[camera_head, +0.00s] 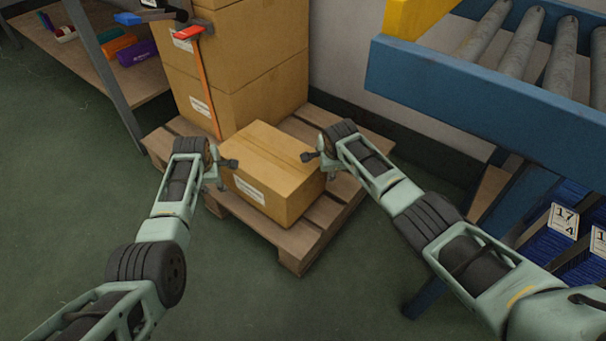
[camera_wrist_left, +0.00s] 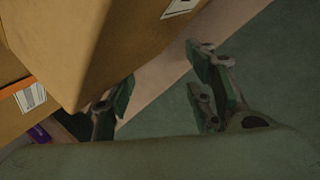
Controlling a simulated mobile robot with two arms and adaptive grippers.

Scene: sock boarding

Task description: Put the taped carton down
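The taped carton (camera_head: 272,178) is a brown box with tape along its top and a white label on its front. It appears to rest on the front of the wooden pallet (camera_head: 324,217), between my two grippers. My left gripper (camera_head: 222,172) is at its left side, with fingers apart. In the left wrist view the open left fingers (camera_wrist_left: 160,98) have nothing between them, and the carton (camera_wrist_left: 110,40) fills the upper left. My right gripper (camera_head: 318,165) is at the carton's right back side, its fingers seemingly apart. Whether either touches the carton is unclear.
A blue-framed roller conveyor (camera_head: 470,100) is at the upper right. A shelf (camera_head: 90,60) with small colored items is at the upper left. Green floor (camera_head: 60,190) is clear at the left.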

